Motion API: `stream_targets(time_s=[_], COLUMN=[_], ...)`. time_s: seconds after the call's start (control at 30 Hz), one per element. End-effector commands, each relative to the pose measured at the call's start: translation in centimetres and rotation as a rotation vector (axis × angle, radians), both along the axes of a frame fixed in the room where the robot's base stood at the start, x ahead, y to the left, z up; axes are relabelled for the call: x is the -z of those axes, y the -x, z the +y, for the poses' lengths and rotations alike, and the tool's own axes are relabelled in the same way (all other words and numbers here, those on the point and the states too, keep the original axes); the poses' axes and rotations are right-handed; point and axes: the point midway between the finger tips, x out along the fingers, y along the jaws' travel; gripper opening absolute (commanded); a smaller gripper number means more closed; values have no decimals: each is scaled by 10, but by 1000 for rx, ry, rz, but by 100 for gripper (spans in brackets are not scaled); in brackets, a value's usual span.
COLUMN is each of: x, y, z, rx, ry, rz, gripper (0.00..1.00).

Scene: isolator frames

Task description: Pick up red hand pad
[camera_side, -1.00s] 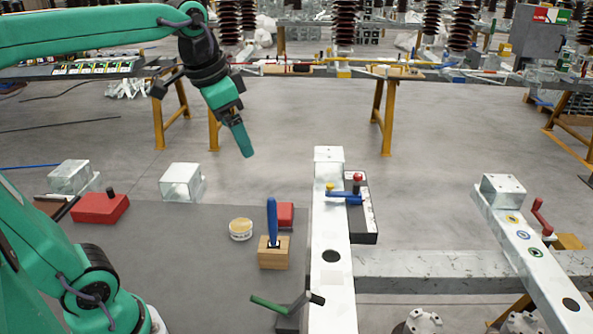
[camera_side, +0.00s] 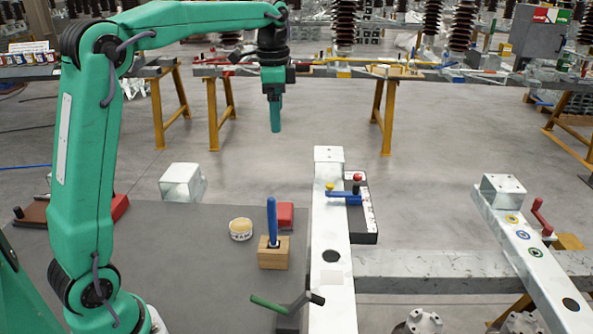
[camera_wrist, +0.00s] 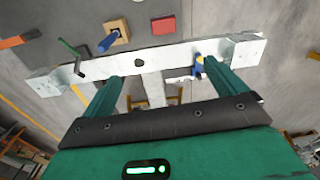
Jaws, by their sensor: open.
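A small flat red pad (camera_side: 285,214) lies on the grey work mat (camera_side: 190,270), just behind a wooden block (camera_side: 273,258) that holds an upright blue handle (camera_side: 271,220). It also shows whole in the wrist view (camera_wrist: 163,25), at the top. A second red block (camera_side: 120,206) sits at the left of the mat, partly hidden by my arm. I cannot tell from looks alone which is the hand pad. My gripper (camera_side: 275,130) points down, high above and beyond the small red pad. In the wrist view its fingers (camera_wrist: 163,72) are apart with nothing between them.
A white metal beam (camera_side: 331,280) with a blue lever (camera_side: 345,194) runs close on the right. The mat's middle is clear.

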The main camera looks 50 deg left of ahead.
Motion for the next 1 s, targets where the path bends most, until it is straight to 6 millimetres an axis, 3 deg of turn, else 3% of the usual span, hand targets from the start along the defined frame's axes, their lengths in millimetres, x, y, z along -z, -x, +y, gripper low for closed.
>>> stream_targets(time_s=[0.43,0.67,0.87,1.0], x=[18,43,73,109], y=[-23,-22,-21,-21], z=[16,15,15,15], rx=[77,76,76,76], ry=[9,8,9,10], rz=[48,49,51,53], gripper=[96,96,96,96])
